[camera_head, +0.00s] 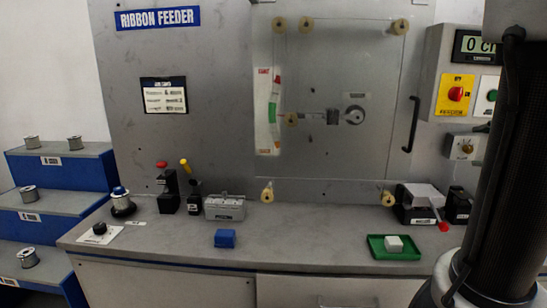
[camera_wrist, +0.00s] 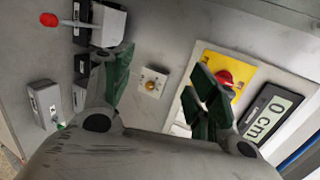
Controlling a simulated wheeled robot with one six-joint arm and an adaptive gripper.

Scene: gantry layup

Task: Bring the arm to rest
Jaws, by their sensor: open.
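My gripper (camera_wrist: 163,90) shows in the wrist view with its dark green fingers spread wide apart and nothing between them. My dark arm column stands at the right of the head view and hides part of the panel there. The gripper itself is not seen in the head view.
Blue steps with spools (camera_head: 75,150) stand left. The bench's middle is clear.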

